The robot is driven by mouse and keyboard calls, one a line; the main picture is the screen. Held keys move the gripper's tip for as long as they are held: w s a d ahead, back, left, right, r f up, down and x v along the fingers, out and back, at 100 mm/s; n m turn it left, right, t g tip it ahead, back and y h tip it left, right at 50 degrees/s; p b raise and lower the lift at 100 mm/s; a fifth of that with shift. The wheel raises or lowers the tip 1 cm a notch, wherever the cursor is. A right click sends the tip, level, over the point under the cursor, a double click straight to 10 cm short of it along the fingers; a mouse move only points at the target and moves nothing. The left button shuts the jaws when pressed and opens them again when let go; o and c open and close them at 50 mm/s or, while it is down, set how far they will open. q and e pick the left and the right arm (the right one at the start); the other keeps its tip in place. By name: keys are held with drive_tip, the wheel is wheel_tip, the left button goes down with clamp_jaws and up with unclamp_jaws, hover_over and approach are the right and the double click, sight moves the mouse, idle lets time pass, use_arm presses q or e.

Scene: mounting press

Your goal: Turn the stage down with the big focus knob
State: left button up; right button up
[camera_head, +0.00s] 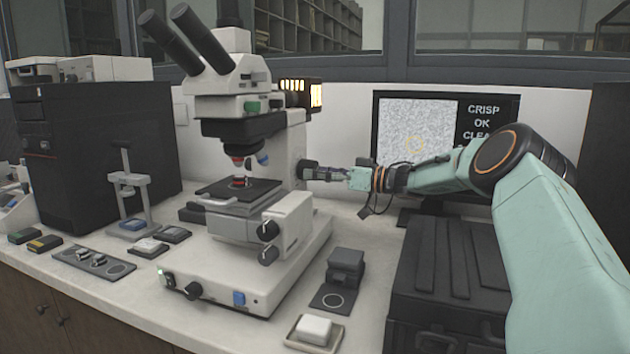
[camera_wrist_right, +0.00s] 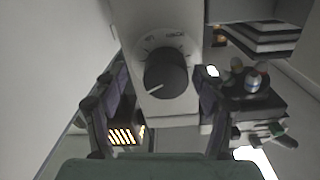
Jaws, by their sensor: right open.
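The white microscope (camera_head: 290,225) stands on the bench, with its dark flat stage (camera_head: 240,193) below the objectives. In the right wrist view the big focus knob (camera_wrist_right: 166,73) is a dark round knob on a white housing. A white pointer line on it points to the lower left, and small lettering runs around its dial. My right gripper (camera_head: 312,173) reaches to the side of the microscope column. Its fingers (camera_wrist_right: 160,92) are open, one on each side of the knob; I cannot tell whether they touch it. My left gripper is not in view.
Two smaller dark knobs (camera_head: 268,242) sit on the microscope's lower side box. A monitor (camera_head: 402,130) reading "CRISP OK" stands behind my arm. A black case (camera_head: 450,275) is at the right. A small tray with a white block (camera_head: 315,329) lies at the front edge.

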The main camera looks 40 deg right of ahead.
drive_tip(key=shift+w+a, duration=0.35)
drive_tip(key=shift+w, duration=0.1)
drive_tip(key=shift+a+r, duration=0.45)
drive_tip(key=shift+a, duration=0.1)
drive_tip(key=shift+w+d+f, duration=0.1)
drive_tip(key=shift+d+f, duration=0.2)
drive_tip(key=shift+d, duration=0.15)
drive_tip(key=shift+c, duration=1.2)
drive_tip(key=shift+a+r, duration=0.2)
drive_tip(key=shift+a, duration=0.1)
drive_tip(key=c, duration=0.3)
drive_tip(key=shift+d+f, duration=0.15)
drive_tip(key=shift+d, duration=0.05)
drive_tip(key=c, duration=0.5)
drive_tip(key=shift+a, duration=0.1)
drive_tip(key=shift+c, duration=0.6)
